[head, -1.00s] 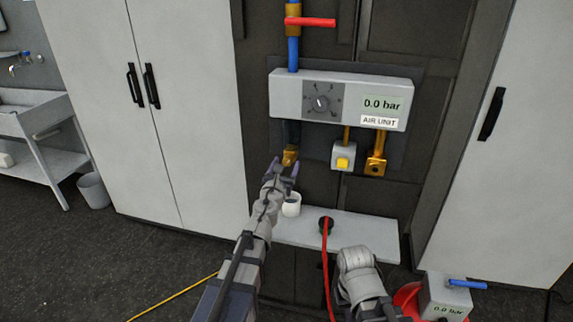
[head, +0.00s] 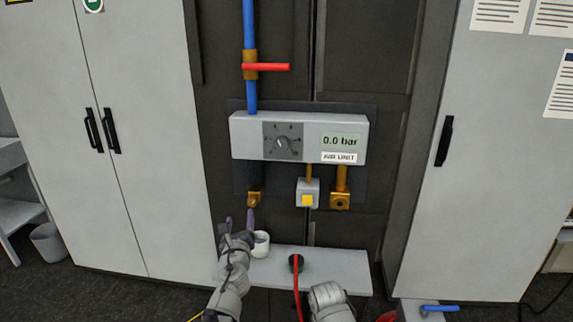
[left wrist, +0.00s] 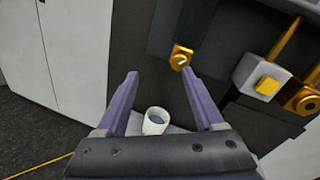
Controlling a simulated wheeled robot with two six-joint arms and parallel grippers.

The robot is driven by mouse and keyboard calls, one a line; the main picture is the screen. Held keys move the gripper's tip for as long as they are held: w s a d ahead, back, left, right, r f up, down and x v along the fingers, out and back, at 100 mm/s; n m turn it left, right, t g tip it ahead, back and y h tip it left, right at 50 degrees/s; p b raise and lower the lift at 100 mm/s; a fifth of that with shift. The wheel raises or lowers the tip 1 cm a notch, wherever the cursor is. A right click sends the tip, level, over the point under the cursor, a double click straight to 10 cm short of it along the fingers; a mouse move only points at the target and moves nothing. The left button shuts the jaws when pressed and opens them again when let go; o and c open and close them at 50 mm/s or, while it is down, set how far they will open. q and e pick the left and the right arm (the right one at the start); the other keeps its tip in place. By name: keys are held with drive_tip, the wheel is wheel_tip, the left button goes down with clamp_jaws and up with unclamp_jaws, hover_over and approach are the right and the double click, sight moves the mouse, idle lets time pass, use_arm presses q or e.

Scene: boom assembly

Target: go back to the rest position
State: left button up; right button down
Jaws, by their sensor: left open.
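My left gripper (head: 238,222) is open and empty in front of the air unit (head: 300,137), just below and left of its left brass fitting (head: 254,199). In the left wrist view, the two purple fingers of the left gripper (left wrist: 157,75) stand wide apart. The left brass fitting (left wrist: 181,57) shows beyond the right fingertip, not between the fingers. Part of my right arm shows at the bottom of the head view, but its gripper does not.
A white shelf (head: 340,268) sits below the unit, with a white cup (head: 261,244) and a dark round piece with a red hose (head: 297,264). A red-handled valve (head: 266,67) is above. Cabinets (head: 150,200) stand on both sides. A blue-handled device (head: 438,309) is low at right.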

use_arm(q)
drive_tip(key=s+d+f+n+g+y+p, duration=0.25)
drive_tip(key=s+f+n+g, duration=0.8)
drive_tip(key=n, duration=0.75)
drive_tip(key=s+d+f+n+g+h, duration=0.2)
drive_tip(key=s+d+f+n+g, duration=0.1)
drive_tip(key=s+d, duration=0.3)
drive_tip(key=s+d+f+n+g+h, duration=0.2)
drive_tip(key=s+d+f+n+g, duration=0.2)
drive_tip(key=s, duration=0.4)
drive_tip(key=shift+s+d+f+n+h, duration=0.25)
drive_tip(key=shift+d+f+n+h, duration=0.15)
drive_tip(key=shift+d, duration=0.5)
